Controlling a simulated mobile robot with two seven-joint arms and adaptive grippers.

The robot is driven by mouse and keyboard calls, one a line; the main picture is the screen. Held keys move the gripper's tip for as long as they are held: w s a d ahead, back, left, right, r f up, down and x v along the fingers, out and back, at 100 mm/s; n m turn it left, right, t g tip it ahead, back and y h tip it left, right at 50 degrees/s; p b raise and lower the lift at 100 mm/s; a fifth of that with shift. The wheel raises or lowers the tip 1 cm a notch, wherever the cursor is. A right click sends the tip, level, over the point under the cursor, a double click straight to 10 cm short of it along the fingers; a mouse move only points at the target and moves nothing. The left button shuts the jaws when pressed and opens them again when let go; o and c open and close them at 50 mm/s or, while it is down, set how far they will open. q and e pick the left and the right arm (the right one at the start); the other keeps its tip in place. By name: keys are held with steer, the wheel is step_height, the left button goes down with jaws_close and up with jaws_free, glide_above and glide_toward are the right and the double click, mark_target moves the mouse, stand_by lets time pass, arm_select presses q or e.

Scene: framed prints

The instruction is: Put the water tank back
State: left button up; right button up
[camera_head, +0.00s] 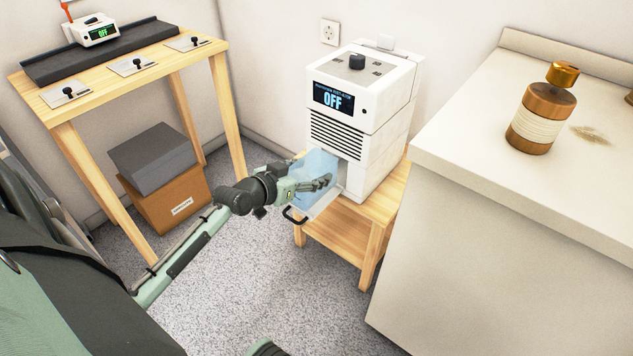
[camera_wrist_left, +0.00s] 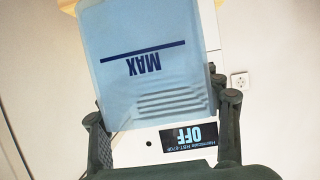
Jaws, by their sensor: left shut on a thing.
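The water tank (camera_head: 317,166) is translucent light blue and sits at the lower front opening of the white dehumidifier (camera_head: 378,133). My left gripper (camera_head: 318,184) is shut on the tank. In the left wrist view, the tank (camera_wrist_left: 145,65) with its MAX line lies between the two fingers (camera_wrist_left: 163,125), and the unit's panel (camera_wrist_left: 188,136) shows upside down behind it. The panel reads OFF. How far the tank is inside the opening is partly hidden. My right gripper is not in view.
The unit stands on a small wooden stand (camera_head: 345,234). A wooden table (camera_head: 150,75) is at left, with a cardboard box (camera_head: 168,198) beneath. Speckled floor is clear between.

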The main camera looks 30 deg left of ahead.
mark_target(315, 177)
arm_select(q)
steer(key=w+f, duration=0.1)
steer(key=w, duration=0.1)
steer(key=w+a+f, duration=0.1)
steer(key=shift+w+f, duration=0.15)
steer(key=shift+w, duration=0.25)
step_height(315, 177, down, 3)
steer(key=shift+f+b, duration=0.1)
steer(key=shift+b, duration=0.5)
steer(key=shift+w+f, duration=0.1)
steer(key=shift+f, duration=0.35)
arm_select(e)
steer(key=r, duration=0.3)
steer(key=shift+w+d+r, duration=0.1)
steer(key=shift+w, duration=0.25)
arm_select(q)
steer(key=o, duration=1.6)
steer(key=shift+f, duration=0.1)
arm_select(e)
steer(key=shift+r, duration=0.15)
